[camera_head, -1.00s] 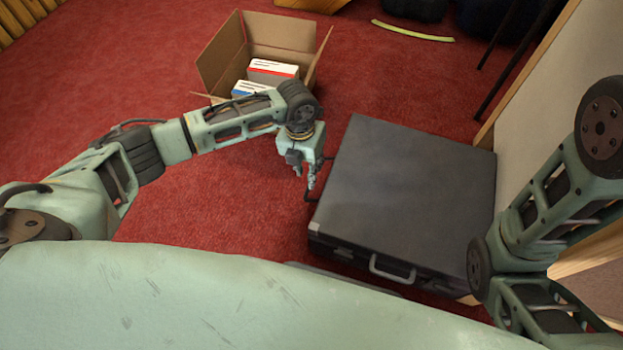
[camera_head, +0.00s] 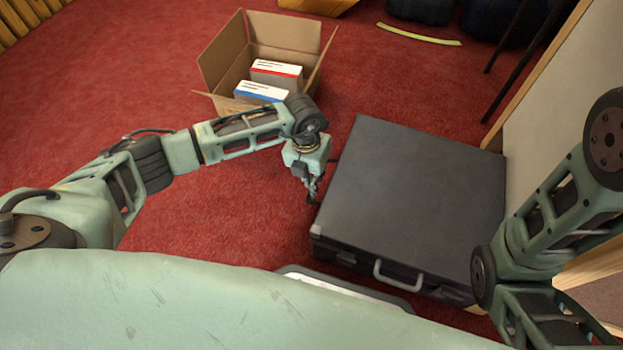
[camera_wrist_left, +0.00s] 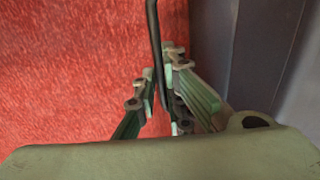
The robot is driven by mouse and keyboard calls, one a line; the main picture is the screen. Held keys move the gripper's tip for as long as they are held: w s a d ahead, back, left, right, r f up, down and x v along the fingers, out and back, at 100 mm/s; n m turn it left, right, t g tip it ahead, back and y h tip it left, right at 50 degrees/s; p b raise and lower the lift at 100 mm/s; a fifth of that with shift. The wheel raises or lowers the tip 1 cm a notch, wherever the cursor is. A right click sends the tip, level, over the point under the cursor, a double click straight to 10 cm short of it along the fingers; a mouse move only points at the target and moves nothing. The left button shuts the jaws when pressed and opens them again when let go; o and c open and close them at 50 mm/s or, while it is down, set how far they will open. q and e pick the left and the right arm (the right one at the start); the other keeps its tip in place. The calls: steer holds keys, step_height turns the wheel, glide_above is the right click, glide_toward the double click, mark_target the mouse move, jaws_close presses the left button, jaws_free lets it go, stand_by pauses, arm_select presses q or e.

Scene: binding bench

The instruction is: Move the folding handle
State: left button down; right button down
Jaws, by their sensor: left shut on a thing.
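A thin dark bar, which looks like the folding handle (camera_wrist_left: 154,35), runs down between the fingers of my left gripper (camera_wrist_left: 160,85) in the left wrist view. The gripper is shut on it. In the head view my left gripper (camera_head: 314,192) is low at the left side of a large dark grey case (camera_head: 415,185). Only a little of the bar shows there; the gripper hides most of it. The case lies flat with its lid shut. My right arm shows at the right, but its gripper is out of view.
A silver carry handle (camera_head: 397,283) is on the case's front. An open cardboard box (camera_head: 222,50) with white boxes stands behind my left arm. A pale panel (camera_head: 545,85) stands close on the right. A light tray-like thing (camera_head: 350,288) lies before the case. Red carpet is clear at left.

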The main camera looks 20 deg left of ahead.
arm_select(q)
steer(key=shift+a+f+h, duration=0.25)
steer(key=shift+a+h, duration=0.05)
stand_by(0.8)
steer(key=shift+f, duration=0.15)
steer(key=shift+f+h, duration=0.35)
steer(key=shift+h, duration=0.55)
steer(key=h, duration=0.1)
steer(key=f+h+b, duration=0.1)
steer(key=shift+d+f+h, duration=0.25)
steer(key=shift+h, duration=0.15)
steer(key=h+b, duration=0.1)
steer(key=d+f+h+b, duration=0.1)
steer(key=h+b, duration=0.1)
steer(key=shift+f+b, duration=0.1)
steer(key=shift+b, duration=0.2)
steer(key=shift+d+f+h+b, duration=0.1)
steer(key=shift+d+h+b, duration=0.3)
steer(key=shift+h+b, duration=0.7)
